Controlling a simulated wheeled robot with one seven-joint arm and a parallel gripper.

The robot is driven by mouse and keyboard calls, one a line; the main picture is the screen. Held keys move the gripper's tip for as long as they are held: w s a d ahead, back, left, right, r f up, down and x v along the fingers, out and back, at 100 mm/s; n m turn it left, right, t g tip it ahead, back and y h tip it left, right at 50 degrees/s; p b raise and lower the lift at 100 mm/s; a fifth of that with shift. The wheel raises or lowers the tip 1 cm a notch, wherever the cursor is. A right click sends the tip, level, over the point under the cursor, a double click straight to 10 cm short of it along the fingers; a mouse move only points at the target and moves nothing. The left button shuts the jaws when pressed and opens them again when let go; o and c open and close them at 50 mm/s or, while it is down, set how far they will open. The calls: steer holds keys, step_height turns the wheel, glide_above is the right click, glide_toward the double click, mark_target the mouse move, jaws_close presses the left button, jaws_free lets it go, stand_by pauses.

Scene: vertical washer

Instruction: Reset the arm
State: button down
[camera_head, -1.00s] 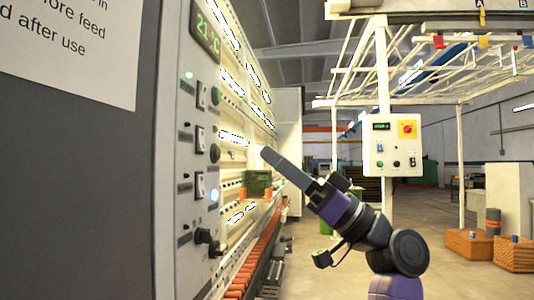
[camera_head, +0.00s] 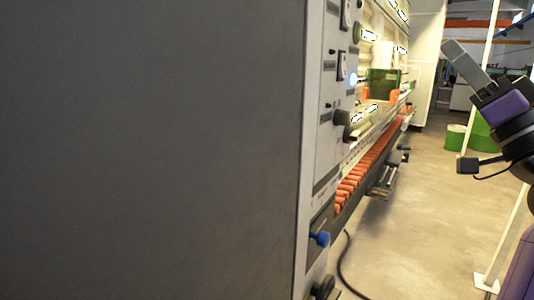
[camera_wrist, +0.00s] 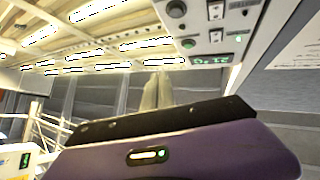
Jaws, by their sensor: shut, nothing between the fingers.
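My gripper (camera_head: 453,50) is at the upper right of the head view, on my purple and black arm. Its grey fingers are together and point up and left, with nothing between them. It is in the open space right of the washer's control panel (camera_head: 330,140), apart from it. In the wrist view the finger ends (camera_wrist: 157,92) show beyond my purple wrist housing, and the panel appears upside down at the top (camera_wrist: 205,25).
The machine's dark grey side (camera_head: 150,150) fills the left of the head view. A row of orange rollers (camera_head: 365,165) runs along its front, with a green block (camera_head: 382,85) above. A black cable (camera_head: 343,265) lies on the floor. The floor to the right is mostly clear.

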step_height(320, 180, down, 15)
steer(key=d+m+h, duration=0.2)
steer(key=m+h, duration=0.4)
steer(key=h, duration=0.4)
steer(key=s+a+f+g+h, duration=0.15)
steer(key=s+f, duration=0.25)
steer(key=f, duration=0.4)
steer(key=s+d+f+g+h, duration=0.1)
steer(key=s+f+h, duration=0.1)
steer(key=s+f, duration=0.5)
steer(key=s+a+f+n+g+y, duration=0.1)
steer(key=s+a+f+g, duration=0.1)
steer(key=s+a+f, duration=0.2)
steer(key=s+a+f+n+g+y, duration=0.1)
steer(key=s+a+f, duration=0.3)
steer(key=s+f, duration=0.6)
steer(key=s+a+f+n+g+y, duration=0.1)
steer(key=s+a+f+n+g, duration=0.2)
steer(key=s, duration=1.5)
step_height(320, 180, down, 5)
steer(key=shift+a+r+g+p, duration=0.2)
steer(key=shift+a+g+p, duration=0.1)
steer(key=shift+a+g, duration=0.25)
steer(key=shift+s, duration=0.1)
